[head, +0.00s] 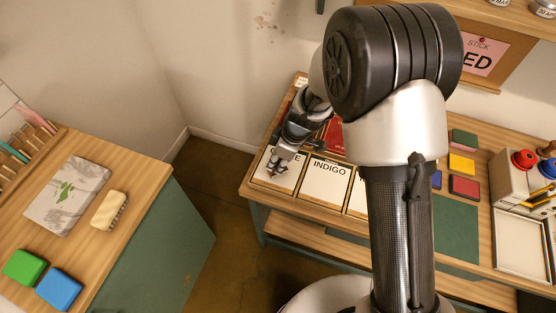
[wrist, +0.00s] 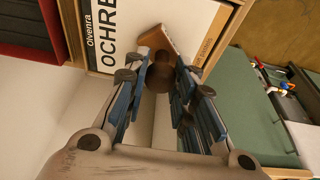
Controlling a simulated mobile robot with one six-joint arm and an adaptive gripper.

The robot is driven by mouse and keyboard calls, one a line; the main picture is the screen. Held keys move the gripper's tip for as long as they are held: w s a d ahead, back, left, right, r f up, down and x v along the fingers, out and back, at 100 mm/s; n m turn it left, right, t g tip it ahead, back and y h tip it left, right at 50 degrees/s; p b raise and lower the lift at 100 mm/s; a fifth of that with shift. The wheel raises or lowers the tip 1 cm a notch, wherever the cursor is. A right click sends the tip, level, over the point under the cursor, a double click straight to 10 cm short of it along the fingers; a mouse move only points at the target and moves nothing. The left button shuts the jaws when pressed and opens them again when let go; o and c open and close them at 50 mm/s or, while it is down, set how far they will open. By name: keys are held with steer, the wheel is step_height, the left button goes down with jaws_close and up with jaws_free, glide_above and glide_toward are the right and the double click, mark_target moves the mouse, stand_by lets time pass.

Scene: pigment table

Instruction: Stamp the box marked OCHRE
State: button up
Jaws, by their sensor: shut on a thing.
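The OCHRE box (wrist: 108,42) shows a white label with black letters at the top of the wrist view. In the head view it is the leftmost labelled box (head: 267,178), its word partly hidden by my gripper (head: 280,165). In the wrist view my gripper (wrist: 160,82) is shut on a stamp with a dark round knob (wrist: 158,78) and a wooden block (wrist: 161,41). The block is in front of the label, near its edge; I cannot tell whether it touches. Its stamping face is hidden.
The INDIGO box (head: 325,182) stands right of it, with another box partly behind my arm. Yellow (head: 461,164) and red (head: 464,187) pads lie farther right.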

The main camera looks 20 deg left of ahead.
steer(key=shift+f, duration=0.1)
stand_by(0.3)
steer(key=shift+r+p, duration=1.65)
steer(key=shift+r, duration=1.95)
